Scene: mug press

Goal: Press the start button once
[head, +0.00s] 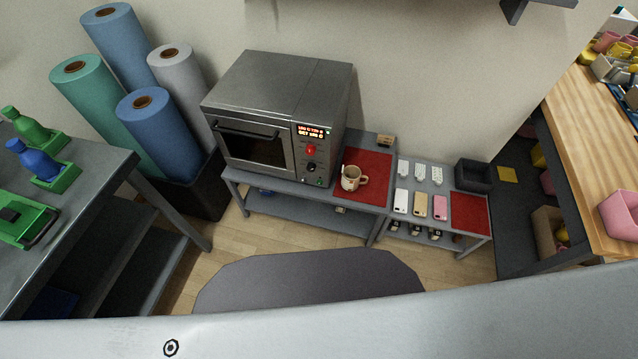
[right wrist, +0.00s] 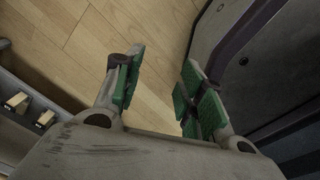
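A grey oven-like press machine (head: 270,88) stands on a low grey table in the head view. Its front panel on the right side carries a lit red display (head: 312,132), a red button or knob (head: 310,149), a dark knob (head: 311,167) and a small green spot (head: 319,183) near the bottom. Which of these is the start button I cannot tell. A beige mug (head: 350,178) stands upright on a red mat beside the machine. My right gripper (right wrist: 158,88) is open and empty above the wooden floor in the right wrist view. My left gripper is not in view.
The low table's red mat (head: 375,163) is right of the machine. A second low table holds several phones, a dark bin (head: 473,175) and another red mat (head: 468,211). Rolls stand at the left. The wooden floor (head: 430,262) shows in front.

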